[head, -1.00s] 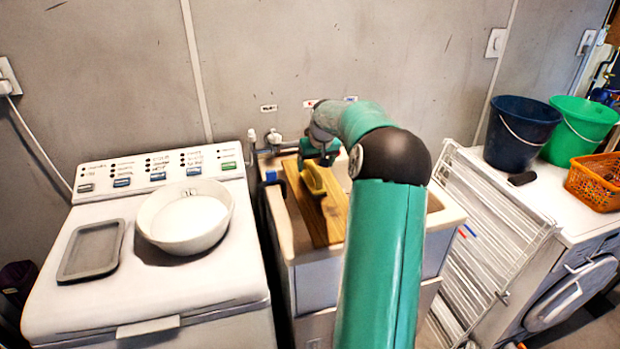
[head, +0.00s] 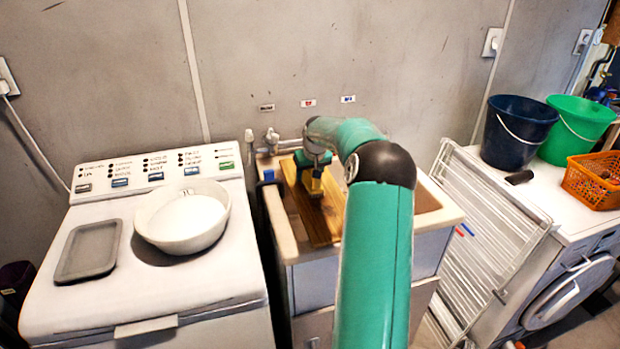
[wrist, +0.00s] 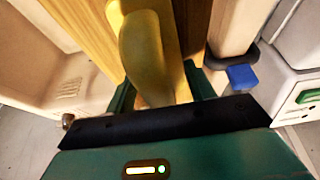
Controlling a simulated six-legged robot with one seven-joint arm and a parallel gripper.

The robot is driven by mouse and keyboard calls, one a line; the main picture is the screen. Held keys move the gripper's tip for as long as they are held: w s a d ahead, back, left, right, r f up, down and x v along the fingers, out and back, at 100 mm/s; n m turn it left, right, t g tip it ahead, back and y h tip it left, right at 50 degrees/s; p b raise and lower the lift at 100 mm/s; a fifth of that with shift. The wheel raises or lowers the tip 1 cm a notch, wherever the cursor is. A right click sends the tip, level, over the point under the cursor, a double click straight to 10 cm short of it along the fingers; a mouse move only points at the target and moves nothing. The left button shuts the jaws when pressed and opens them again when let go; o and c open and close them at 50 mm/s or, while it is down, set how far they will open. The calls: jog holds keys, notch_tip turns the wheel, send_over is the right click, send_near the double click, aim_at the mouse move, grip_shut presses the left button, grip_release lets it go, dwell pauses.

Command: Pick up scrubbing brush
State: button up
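The yellow scrubbing brush (head: 313,185) lies on a wooden board (head: 329,218) that spans the sink. My gripper (head: 314,163) is over the brush and hides part of it in the head view. In the wrist view the brush (wrist: 142,50) extends between my two green fingers (wrist: 160,92), over the board (wrist: 85,35). The fingers are apart, one on each side of the brush, with a visible gap on the right. Whether the left finger touches the brush cannot be told.
The sink (head: 286,240) has taps (head: 272,138) behind it. Left of it, a washing machine (head: 200,285) bears a white basin (head: 183,238) and a grey tray (head: 88,250). A drying rack (head: 487,225) leans at the right, near blue (head: 517,140) and green buckets (head: 575,135).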

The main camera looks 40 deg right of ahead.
jog(key=c, duration=0.3)
jog(key=shift+c, duration=0.2)
jog(key=shift+r, duration=0.15)
jog(key=shift+r, duration=0.7)
jog(key=v, duration=0.3)
jog(key=s+v, duration=0.1)
jog(key=v, duration=0.2)
jog(key=a+v, duration=0.1)
jog(key=v, duration=0.2)
jog(key=shift+s+f, duration=0.1)
jog(key=shift+s, duration=0.35)
jog(key=s+a+r, duration=0.3)
jog(key=s+a, duration=0.1)
jog(key=s, duration=0.3)
jog(key=shift+s, duration=0.25)
jog(key=shift+r, duration=0.15)
